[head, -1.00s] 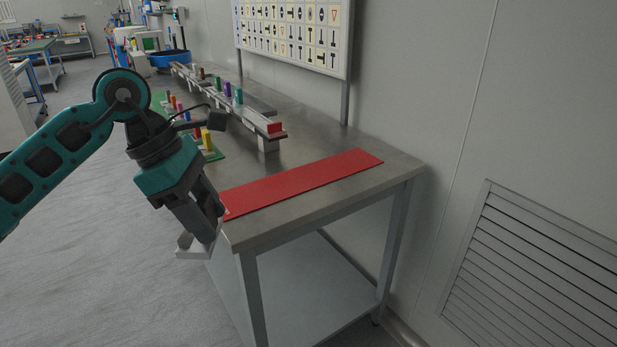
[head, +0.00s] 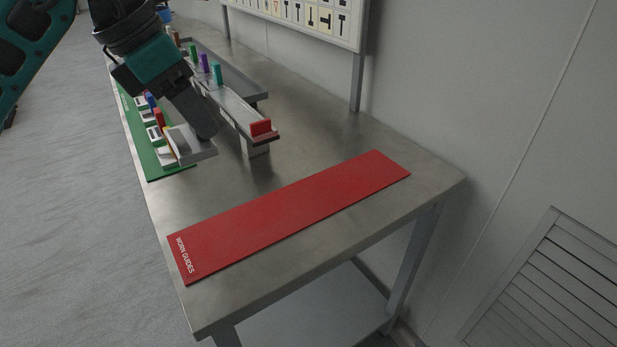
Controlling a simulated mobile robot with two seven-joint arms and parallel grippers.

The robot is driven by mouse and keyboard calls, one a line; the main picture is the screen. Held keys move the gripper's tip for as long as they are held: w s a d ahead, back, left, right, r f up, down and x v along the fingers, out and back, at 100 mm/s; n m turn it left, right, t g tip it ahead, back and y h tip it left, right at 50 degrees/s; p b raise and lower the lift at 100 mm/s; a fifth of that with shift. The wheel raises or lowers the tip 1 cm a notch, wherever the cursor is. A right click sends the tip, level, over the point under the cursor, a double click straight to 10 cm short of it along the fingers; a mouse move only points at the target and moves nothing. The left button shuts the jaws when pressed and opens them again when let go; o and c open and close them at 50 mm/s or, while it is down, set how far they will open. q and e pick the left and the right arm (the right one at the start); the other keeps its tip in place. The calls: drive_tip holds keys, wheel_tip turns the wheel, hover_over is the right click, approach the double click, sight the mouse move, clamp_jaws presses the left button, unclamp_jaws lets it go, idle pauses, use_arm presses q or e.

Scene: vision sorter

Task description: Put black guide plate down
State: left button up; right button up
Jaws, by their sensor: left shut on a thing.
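My left gripper (head: 205,130) points down over the left part of the bench, near the green mat. It is shut on a guide plate (head: 192,150), which looks light grey rather than black from here. The plate hangs at the fingertips, and the gripper hides part of it. I cannot tell whether the plate touches anything below. A long red mat (head: 290,215) marked "WORN GUIDES" lies bare on the front of the bench, in front of and to the right of the gripper. My right gripper is not in view.
The green mat (head: 165,172) on the left edge holds several coloured pieces. A raised grey rail (head: 235,112) with coloured blocks and a red end block (head: 261,128) stands right of the gripper.

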use_arm(q)
drive_tip(key=shift+w, duration=0.4)
drive_tip(key=shift+s+f, duration=0.1)
drive_tip(key=shift+f, duration=0.15)
drive_tip(key=shift+f+b, duration=0.8)
drive_tip(key=shift+f, duration=8.85)
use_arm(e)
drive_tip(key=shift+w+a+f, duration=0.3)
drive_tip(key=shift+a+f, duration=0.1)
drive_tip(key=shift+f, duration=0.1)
use_arm(q)
drive_tip(key=shift+f, duration=0.1)
drive_tip(key=o, duration=0.7)
drive_tip(key=shift+f, duration=0.1)
drive_tip(key=o, duration=0.5)
drive_tip(key=shift+s, duration=0.1)
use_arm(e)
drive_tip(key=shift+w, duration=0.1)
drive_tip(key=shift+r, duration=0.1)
